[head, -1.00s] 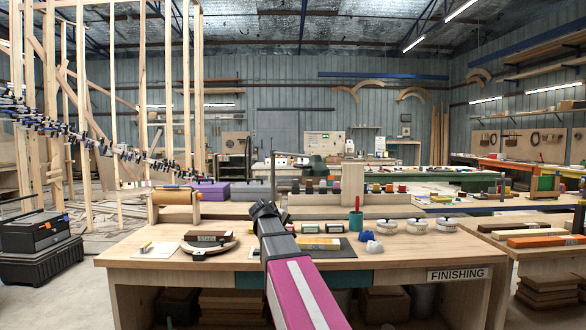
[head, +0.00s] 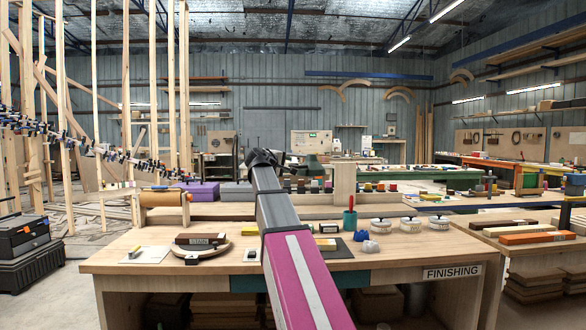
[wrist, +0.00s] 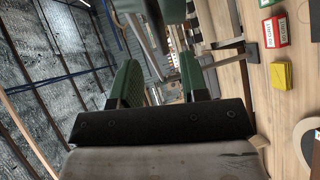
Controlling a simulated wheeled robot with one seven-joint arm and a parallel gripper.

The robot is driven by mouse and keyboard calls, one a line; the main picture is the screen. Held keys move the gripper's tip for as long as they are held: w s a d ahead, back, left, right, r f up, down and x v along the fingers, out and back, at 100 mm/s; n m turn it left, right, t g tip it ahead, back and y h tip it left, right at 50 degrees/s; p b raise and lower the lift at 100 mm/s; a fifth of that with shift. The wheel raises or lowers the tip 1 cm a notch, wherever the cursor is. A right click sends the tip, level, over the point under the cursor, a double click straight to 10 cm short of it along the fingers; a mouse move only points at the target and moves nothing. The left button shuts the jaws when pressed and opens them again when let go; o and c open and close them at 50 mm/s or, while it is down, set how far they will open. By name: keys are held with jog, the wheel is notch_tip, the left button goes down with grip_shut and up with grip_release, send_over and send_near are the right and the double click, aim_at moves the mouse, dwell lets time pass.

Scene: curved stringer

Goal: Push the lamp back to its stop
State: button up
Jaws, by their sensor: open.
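My gripper (head: 264,157) is raised over the back of the finishing bench, with my arm running up to it from the bottom of the head view. In the wrist view my gripper (wrist: 160,62) is open, its two green finger pads apart with nothing held between them. Beyond the fingertips a dark green rounded thing with a grey stem shows at the top edge; it may be the lamp, but I cannot be sure. In the head view I cannot make out the lamp; my arm and gripper cover part of the bench's back.
The bench (head: 120,250) holds a stain block (head: 202,239), a teal cup with a brush (head: 349,219), white round tubs (head: 411,224) and a purple box (head: 197,193). The front bench edge is mostly clear.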

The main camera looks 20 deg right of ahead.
aim_at(294, 166)
jog(key=x, duration=0.6)
jog(key=shift+w+d+f, duration=0.1)
jog(key=shift+w+d, duration=0.1)
jog(key=shift+d, duration=0.1)
grip_shut()
